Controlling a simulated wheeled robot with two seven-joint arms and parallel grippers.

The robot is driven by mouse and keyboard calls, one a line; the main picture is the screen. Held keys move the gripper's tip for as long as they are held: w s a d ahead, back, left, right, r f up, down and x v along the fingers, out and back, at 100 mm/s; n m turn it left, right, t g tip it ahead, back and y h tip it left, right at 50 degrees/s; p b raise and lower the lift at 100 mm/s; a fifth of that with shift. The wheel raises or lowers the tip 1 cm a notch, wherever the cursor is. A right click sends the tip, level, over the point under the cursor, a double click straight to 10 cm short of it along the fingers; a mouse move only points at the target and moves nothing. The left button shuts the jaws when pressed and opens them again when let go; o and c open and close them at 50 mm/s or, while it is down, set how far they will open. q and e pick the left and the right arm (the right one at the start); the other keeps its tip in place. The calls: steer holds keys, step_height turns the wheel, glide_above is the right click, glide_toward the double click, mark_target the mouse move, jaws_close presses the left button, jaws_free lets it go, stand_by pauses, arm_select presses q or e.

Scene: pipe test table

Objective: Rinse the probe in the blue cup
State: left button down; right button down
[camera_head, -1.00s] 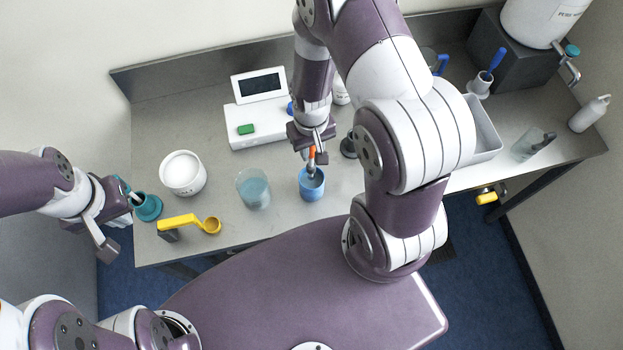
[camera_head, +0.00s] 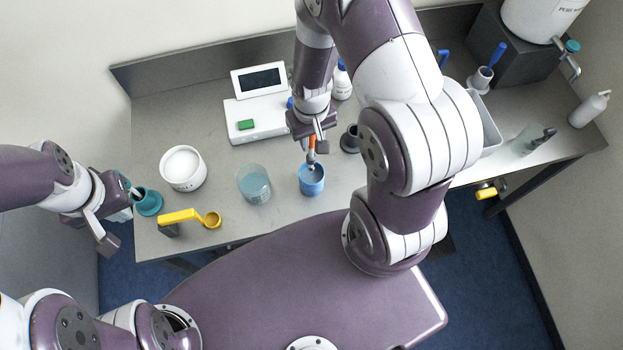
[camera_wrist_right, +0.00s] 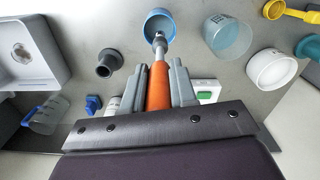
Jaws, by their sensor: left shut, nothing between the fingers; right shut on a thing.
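The probe (camera_wrist_right: 158,85) has an orange handle and a grey metal lower end; its orange part also shows in the head view (camera_head: 312,143). My right gripper (camera_head: 313,132) is shut on the orange handle, and its grey fingers flank it in the right wrist view. The blue cup (camera_head: 311,183) stands upright on the table below the probe; it also shows in the right wrist view (camera_wrist_right: 154,14). The probe's lower end overlaps the cup's opening; I cannot tell how deep the tip is. My left gripper (camera_head: 108,243) is shut and empty at the table's left edge.
A clear beaker with bluish liquid (camera_head: 254,185) stands just left of the cup. Further left are a white tub (camera_head: 183,167), a yellow-handled scoop (camera_head: 183,216) and a teal holder (camera_head: 148,203). A dark grey holder (camera_head: 350,140) and a white meter (camera_head: 258,116) stand behind.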

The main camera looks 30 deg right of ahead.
step_height(320, 180, up, 5)
stand_by(0.6)
stand_by(0.3)
